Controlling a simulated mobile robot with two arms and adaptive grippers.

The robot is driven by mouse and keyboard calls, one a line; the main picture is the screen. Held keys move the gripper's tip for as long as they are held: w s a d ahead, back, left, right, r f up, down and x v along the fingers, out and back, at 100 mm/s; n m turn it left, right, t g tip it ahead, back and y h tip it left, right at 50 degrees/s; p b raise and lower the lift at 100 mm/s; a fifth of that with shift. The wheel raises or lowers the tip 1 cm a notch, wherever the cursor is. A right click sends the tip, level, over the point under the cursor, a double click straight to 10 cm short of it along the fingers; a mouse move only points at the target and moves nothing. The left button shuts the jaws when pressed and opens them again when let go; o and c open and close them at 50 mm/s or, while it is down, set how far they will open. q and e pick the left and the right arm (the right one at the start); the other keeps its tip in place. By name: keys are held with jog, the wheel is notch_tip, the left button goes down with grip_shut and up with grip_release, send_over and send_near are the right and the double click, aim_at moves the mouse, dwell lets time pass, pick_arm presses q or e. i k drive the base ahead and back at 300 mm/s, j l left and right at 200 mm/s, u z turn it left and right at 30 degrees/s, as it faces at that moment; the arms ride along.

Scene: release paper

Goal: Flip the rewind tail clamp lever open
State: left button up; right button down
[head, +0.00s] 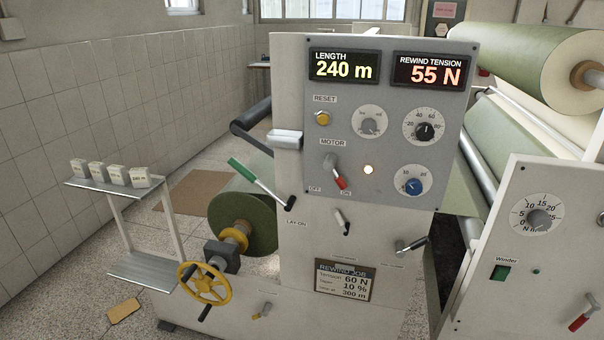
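No lever carries a label that I can read as the tail clamp. On the lower front panel of the rewind machine (300,245) there is a short dark-and-white lever (342,221) with a small unreadable label below it. To its right a metal lever (411,246) with a dark end sticks out sideways, also near an unreadable label. A small lever with a yellowish base (263,310) sits low at the front. Neither of my grippers is in view.
A yellow handwheel (204,284) and a green roll (243,222) stand out on the left. A shelf stand (122,190) holds several small blocks. A winder cabinet (535,245) stands at right. The displays read 240 m and 55 N. Open floor lies at left.

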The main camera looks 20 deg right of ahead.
aim_at(400, 250)
jog(key=z, duration=1.35)
